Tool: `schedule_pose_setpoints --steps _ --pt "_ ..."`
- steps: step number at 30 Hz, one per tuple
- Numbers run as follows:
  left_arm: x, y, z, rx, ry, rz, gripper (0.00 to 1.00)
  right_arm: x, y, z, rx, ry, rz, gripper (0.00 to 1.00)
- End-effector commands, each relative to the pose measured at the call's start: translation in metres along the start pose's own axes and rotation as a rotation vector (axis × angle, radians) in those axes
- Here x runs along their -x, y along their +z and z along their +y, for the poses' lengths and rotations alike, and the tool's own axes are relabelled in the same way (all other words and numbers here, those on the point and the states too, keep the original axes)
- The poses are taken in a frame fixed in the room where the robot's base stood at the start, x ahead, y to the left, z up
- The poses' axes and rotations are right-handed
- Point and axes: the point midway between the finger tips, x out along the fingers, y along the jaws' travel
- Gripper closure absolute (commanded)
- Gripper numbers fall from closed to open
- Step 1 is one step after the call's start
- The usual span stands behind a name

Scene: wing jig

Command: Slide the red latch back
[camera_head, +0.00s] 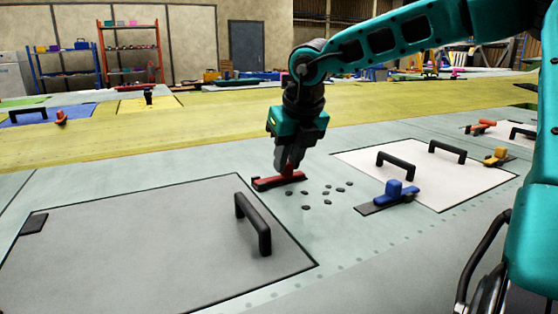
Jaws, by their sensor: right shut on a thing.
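The red latch (268,184) lies on the pale green wing surface, at the right edge of a grey panel (130,250) with a black handle (253,222). My right gripper (289,168) comes down from above and is shut on the upright knob of the red latch. The fingers hide part of the knob. My left gripper is not in view.
Several small dark pieces (306,207) lie loose right of the red latch. A white panel (440,190) with two black handles and a blue latch (396,193) is further right. A yellow strip (100,145) crosses behind. Shelves (130,50) stand far back.

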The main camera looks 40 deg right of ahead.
Motion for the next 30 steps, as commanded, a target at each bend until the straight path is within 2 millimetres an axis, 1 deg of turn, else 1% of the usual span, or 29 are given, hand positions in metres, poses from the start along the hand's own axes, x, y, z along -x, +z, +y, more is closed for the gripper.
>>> schedule_pose_setpoints --steps 1,4,5,12,13,20,23,26,30 --pt "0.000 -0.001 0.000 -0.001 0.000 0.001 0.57 0.001 0.001 -0.003 0.001 -0.010 -0.001 1.00" --pt "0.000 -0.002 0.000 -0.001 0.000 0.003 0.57 0.001 0.001 -0.003 0.001 -0.011 -0.001 1.00" --pt "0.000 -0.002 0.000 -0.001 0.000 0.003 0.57 0.001 0.001 -0.003 0.001 -0.012 -0.001 0.76" --pt "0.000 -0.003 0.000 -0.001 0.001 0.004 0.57 0.001 0.001 -0.003 0.001 -0.010 -0.002 0.53" --pt "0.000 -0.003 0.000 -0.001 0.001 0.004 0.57 0.001 0.001 -0.003 0.001 -0.009 -0.002 0.51" --pt "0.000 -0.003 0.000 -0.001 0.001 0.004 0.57 0.002 0.001 -0.002 0.001 -0.007 -0.001 0.51" --pt "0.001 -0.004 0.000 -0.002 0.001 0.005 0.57 0.008 0.002 -0.001 0.001 -0.006 -0.004 0.51" --pt "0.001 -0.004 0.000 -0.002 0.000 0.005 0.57 0.023 0.002 -0.001 0.001 -0.006 -0.007 0.51" --pt "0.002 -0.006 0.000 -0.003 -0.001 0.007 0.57 0.054 0.003 -0.001 0.001 -0.007 -0.009 0.51"
